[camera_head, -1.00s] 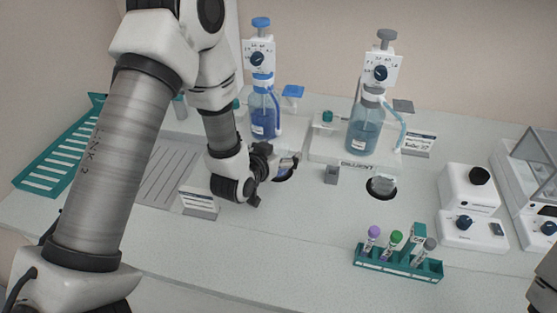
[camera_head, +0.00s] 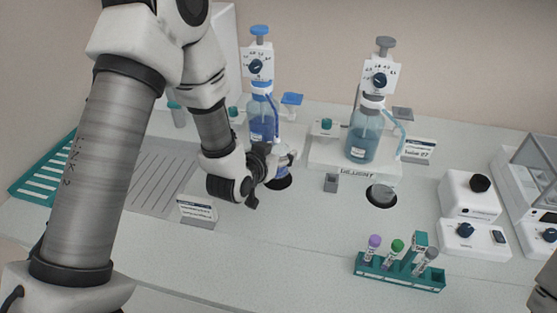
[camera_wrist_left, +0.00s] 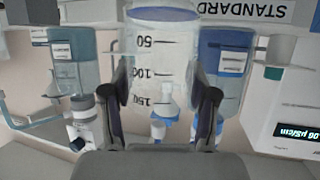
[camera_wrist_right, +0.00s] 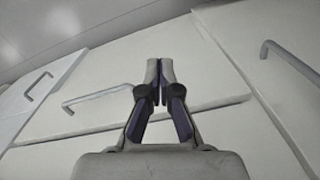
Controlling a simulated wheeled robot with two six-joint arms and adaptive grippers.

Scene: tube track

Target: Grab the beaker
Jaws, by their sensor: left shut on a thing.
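A clear beaker (camera_head: 284,160) with blue at one end is at the left station, in front of the blue bottle (camera_head: 262,118). My left gripper (camera_head: 270,164) is shut on it, and the arm hides part of it. In the left wrist view the beaker (camera_wrist_left: 160,50), with printed volume marks, sits upside down in the picture between the fingers (camera_wrist_left: 160,105). A dark round recess (camera_head: 279,184) shows below the beaker. My right gripper (camera_wrist_right: 158,80) is shut and empty, facing white drawers.
A teal tube rack (camera_head: 400,274) with several capped tubes stands at the front right. A diluent bottle (camera_head: 364,135) stands on a white base. White instruments (camera_head: 473,212) are at the right. A small label stand (camera_head: 197,210) is near the left gripper. The middle front counter is clear.

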